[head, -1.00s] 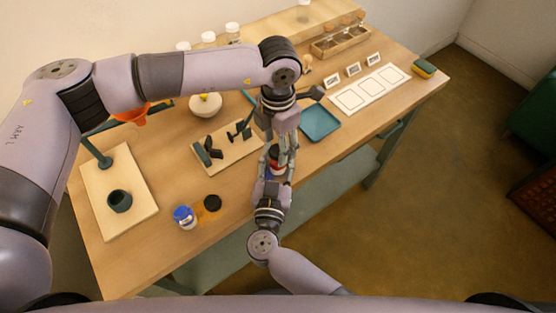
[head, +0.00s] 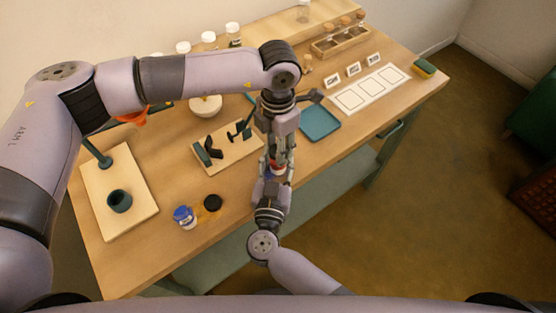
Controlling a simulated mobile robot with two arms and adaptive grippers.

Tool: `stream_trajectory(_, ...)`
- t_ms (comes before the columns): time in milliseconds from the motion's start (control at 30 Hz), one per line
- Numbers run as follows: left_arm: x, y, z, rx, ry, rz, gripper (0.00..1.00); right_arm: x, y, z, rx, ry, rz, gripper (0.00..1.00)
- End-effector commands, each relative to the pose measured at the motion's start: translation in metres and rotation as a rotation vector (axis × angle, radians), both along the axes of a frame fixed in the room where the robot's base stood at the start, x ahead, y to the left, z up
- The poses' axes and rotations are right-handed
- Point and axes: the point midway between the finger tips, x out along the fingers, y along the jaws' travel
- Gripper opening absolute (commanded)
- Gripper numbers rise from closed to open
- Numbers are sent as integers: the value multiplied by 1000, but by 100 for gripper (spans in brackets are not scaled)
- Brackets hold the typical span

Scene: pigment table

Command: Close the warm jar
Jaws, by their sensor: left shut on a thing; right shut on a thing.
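The warm jar (head: 277,171) shows as a small patch of red and white between my two grippers, just off the table's front edge. My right gripper (head: 275,180) comes from the front and is shut on the jar's body. My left gripper (head: 279,156) points down from above and is shut on a small dark thing, which looks like the jar's lid. The fingers hide most of the jar and lid, so I cannot tell whether the lid touches the rim. A loose black lid (head: 212,203) lies on the table beside a blue jar (head: 184,217).
A board with a dark cup (head: 119,201) is at left. White cards (head: 368,90), a wooden rack (head: 338,42) and a sponge (head: 425,68) stand further right.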

Motion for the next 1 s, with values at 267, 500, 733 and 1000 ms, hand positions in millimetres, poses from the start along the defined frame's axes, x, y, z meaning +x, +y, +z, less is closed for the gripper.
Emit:
stream_trajectory(267, 0, 0, 0, -1, 1, -35, 0, 0, 0, -1, -1, 1, 0, 0)
stream_trajectory(500, -1, 0, 0, -1, 0, -131, 0, 0, 0, -1, -1, 1, 0, 0)
stream_trajectory(733, -1, 0, 0, -1, -1, -130, 47, 0, 0, -1, -1, 1, 0, 0)
stream_trajectory(1000, 0, 0, 0, -1, -1, -129, 56, 0, 0, -1, -1, 1, 0, 0)
